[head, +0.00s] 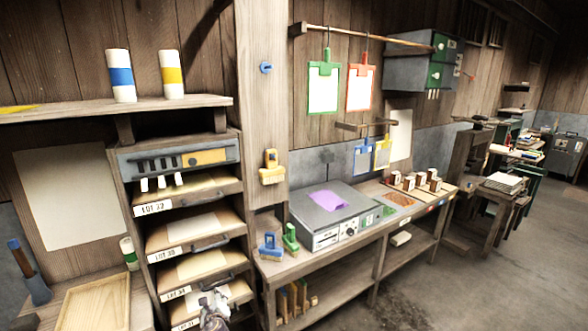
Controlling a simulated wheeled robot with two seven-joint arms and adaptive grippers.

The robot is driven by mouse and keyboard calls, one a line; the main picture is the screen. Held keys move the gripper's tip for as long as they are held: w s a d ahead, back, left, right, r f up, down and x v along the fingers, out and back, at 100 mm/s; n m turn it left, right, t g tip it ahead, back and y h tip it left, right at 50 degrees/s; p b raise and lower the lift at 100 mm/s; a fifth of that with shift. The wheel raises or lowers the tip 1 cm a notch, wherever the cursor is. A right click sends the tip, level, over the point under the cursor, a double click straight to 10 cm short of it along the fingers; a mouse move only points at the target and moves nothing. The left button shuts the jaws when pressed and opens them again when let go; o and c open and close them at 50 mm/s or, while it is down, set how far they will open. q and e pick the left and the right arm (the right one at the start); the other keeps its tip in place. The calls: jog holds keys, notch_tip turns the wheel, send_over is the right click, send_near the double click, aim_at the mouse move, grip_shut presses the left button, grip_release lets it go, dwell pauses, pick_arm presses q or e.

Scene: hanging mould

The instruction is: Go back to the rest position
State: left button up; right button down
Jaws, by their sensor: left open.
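My left gripper (213,299) shows at the bottom of the head view, in front of the lower drawers of the lot cabinet (138,190). It is small and partly cut off by the frame edge. It is open, and I see nothing held in it. My right gripper is not in view. A green-framed mould (324,88) and a red-framed mould (361,88) hang side by side from the wooden rod (370,36). A blue mould (364,160) and a yellow mould (383,153) hang lower, above the bench.
The bench (330,262) carries a grey machine (328,212) with a purple patch, and several small stamp blocks (420,182). Blue (271,247) and green (291,239) tools stand at its left end. A wooden tray (95,305) is at lower left. Open floor (480,290) lies right.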

pick_arm(q)
jog(key=s+f+n+g+h, duration=0.2)
jog(key=s+f+n+g, duration=0.15)
jog(key=s+f, duration=1)
jog(key=s+f+n+g+h, duration=0.1)
jog(key=s+f+n+g, duration=0.3)
jog(key=s+f, duration=1)
jog(key=s+d+f+n+g, duration=0.1)
jog(key=s+f+n, duration=0.3)
jog(key=s, duration=0.8)
jog(key=s+d+f+n+g+h, duration=0.1)
jog(key=s+f+n, duration=0.4)
jog(key=s+f, duration=0.3)
jog(key=s+d+f+n+g+h, duration=0.1)
jog(key=s+f+n, duration=0.3)
jog(key=s, duration=1.2)
notch_tip(320, 180, down, 2)
jog(key=shift+s+n+g, duration=0.3)
jog(key=shift+n+g, duration=0.05)
